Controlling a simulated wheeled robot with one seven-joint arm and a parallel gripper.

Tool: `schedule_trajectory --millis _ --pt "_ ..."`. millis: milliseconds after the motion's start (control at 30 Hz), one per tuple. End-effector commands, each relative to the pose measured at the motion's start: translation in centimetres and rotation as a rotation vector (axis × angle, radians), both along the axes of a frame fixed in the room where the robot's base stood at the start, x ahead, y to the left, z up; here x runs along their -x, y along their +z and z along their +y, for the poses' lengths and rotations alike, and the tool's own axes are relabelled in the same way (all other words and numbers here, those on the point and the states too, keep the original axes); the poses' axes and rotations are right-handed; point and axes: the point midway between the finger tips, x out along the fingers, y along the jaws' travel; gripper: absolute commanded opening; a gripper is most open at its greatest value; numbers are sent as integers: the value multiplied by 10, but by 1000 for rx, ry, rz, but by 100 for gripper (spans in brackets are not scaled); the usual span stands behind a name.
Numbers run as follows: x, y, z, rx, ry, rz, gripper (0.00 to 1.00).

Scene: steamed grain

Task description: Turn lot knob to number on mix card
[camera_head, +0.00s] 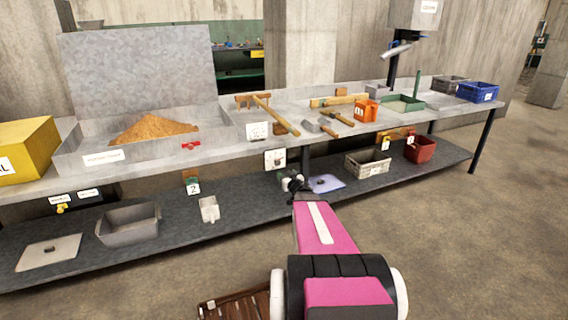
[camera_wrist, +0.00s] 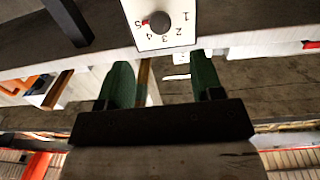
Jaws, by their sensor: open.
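The lot knob (camera_wrist: 159,22) is a dark round knob on a white plate (camera_wrist: 183,38) marked with numbers 1 to 5. Its red mark is beside the 5 in the wrist view. In the head view the plate (camera_head: 275,159) hangs on the table's front edge. My gripper (camera_wrist: 164,82) is open and empty, its two green fingers pointing toward the plate and apart from the knob. In the head view my gripper (camera_head: 293,183) is just below and right of the plate. A white card reading 2 (camera_head: 193,188) stands on the lower shelf; I cannot tell whether it is the mix card.
The upper table holds a tray of grain (camera_head: 152,130), wooden tools (camera_head: 275,115), an orange container (camera_head: 367,111) and a blue crate (camera_head: 478,92). Floor at right is clear.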

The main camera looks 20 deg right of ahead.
Motion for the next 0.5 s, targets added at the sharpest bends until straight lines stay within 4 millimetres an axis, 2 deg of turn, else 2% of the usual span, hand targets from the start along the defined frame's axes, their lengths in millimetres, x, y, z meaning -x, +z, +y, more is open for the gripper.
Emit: schedule_trajectory --millis 267,500 --pt "-10 1 -1 -2 27 -22 60" --pt "-43 0 0 -2 27 -22 60"
